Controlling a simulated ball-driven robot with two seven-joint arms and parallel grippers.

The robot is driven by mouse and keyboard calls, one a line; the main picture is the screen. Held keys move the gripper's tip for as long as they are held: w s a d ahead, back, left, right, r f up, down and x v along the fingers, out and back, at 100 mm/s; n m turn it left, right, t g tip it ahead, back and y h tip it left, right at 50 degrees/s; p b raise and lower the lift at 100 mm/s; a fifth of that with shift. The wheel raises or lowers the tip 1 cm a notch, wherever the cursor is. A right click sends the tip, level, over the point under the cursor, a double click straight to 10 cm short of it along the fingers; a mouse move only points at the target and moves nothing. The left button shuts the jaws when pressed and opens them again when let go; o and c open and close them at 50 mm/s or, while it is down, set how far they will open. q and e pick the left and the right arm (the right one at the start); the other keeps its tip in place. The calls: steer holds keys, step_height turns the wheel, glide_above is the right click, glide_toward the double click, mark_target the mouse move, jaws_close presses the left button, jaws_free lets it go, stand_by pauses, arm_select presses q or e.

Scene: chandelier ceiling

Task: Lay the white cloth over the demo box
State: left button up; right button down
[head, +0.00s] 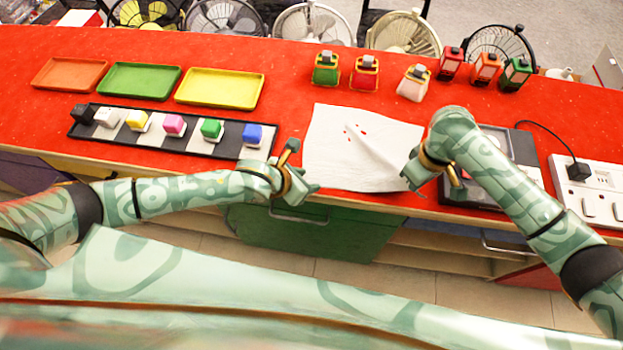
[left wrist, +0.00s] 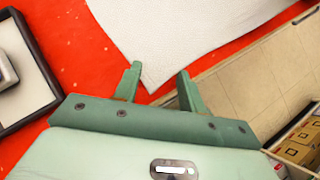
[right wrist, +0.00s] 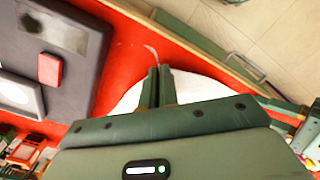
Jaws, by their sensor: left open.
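The white cloth (head: 330,145) lies on the red counter with a raised fold running to its right corner. My right gripper (right wrist: 159,70) has its fingers together at that corner, with cloth showing on both sides of them. My left gripper (left wrist: 159,70) is open at the cloth's near left corner; the cloth (left wrist: 190,30) reaches between its fingers. A dark flat case (head: 525,148) right of the cloth, partly hidden by my right arm, may be the demo box. In the right wrist view the case (right wrist: 84,88) carries a red block and a pale panel.
A black-and-white strip with coloured blocks (head: 174,126) lies left of the cloth. Orange, green and yellow trays (head: 218,88) lie behind it. Several small coloured lantern-like items (head: 365,72) stand at the back. A white power strip (head: 592,190) is at far right.

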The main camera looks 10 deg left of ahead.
arm_select(q)
steer(key=shift+c, duration=0.2)
steer(key=shift+f, duration=0.1)
jaws_close()
steer(key=shift+r, duration=2.55)
